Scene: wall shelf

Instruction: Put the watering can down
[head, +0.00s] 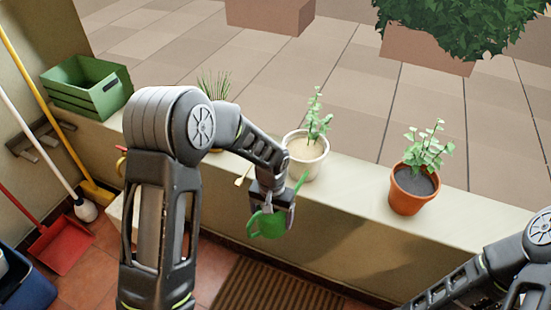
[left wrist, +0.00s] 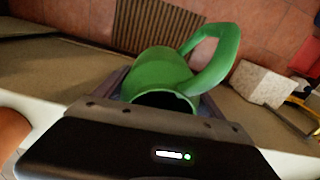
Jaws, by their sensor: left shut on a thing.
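The green watering can (head: 268,224) hangs from my left gripper (head: 272,198) in the head view, on the room side of the ledge. Its spout points up and to the right. In the left wrist view the can (left wrist: 163,72) sits between the fingers of my left gripper (left wrist: 165,98), with its loop handle towards the upper right and its dark opening facing the camera. The gripper is shut on the can's body. Nothing is seen under the can to bear it. My right arm shows at the lower right of the head view, but its gripper is outside the frame.
The pale ledge (head: 345,191) bears a white pot (head: 306,165), a terracotta pot (head: 411,195), a grassy plant (head: 214,86) and a green crate (head: 88,88). A brown mat (head: 270,285) lies on the floor. The ledge between the two pots is clear.

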